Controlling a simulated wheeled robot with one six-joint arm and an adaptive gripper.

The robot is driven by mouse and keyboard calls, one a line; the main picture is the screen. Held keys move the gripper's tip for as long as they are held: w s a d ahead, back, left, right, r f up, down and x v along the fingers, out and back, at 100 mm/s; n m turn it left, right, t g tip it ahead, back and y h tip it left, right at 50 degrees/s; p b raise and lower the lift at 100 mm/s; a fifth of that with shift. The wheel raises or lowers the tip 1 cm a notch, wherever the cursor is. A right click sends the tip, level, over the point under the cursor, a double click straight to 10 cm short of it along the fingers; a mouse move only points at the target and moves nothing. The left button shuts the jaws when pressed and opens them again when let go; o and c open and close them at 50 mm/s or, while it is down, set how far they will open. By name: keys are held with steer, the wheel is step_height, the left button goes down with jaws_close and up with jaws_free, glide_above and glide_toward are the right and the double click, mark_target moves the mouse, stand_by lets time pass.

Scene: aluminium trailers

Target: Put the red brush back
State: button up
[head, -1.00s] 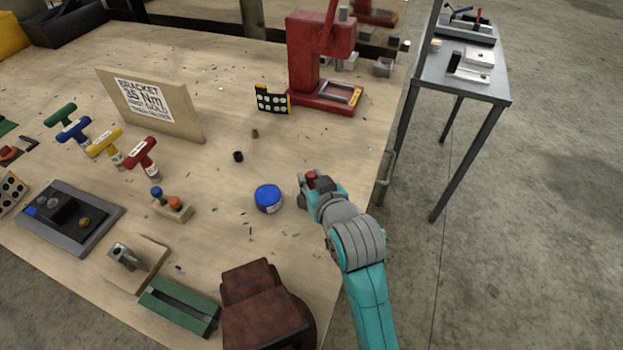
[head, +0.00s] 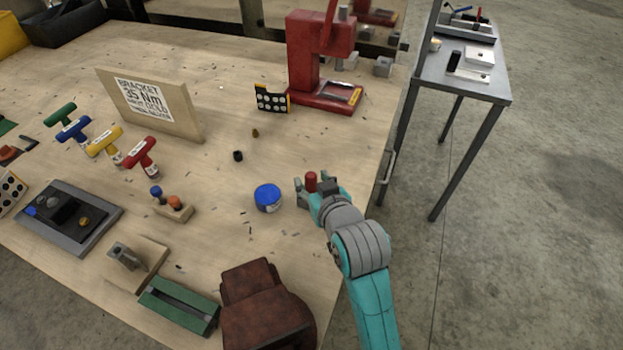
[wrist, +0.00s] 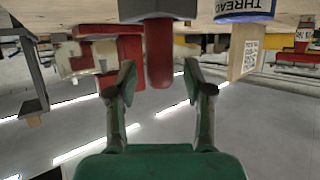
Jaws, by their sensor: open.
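The red brush (head: 311,181) shows as an upright red handle near the bench's right edge. In the wrist view, which is upside down, the red handle (wrist: 159,55) rises from a dark grey block (wrist: 158,8). My gripper (head: 316,188) is open, with its fingers on either side of the handle in the head view. In the wrist view the handle is between and just beyond the spread fingertips (wrist: 160,80), with gaps on both sides. The brush's lower end is hidden by my gripper in the head view.
A blue tin (head: 268,198) stands just left of my gripper. A wooden block with blue and orange knobs (head: 172,208) is further left. A red press (head: 305,60) stands behind, a brown-red casting (head: 262,310) in front. A metal side table (head: 470,85) is at right.

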steer(key=v, duration=0.6)
stand_by(0.5)
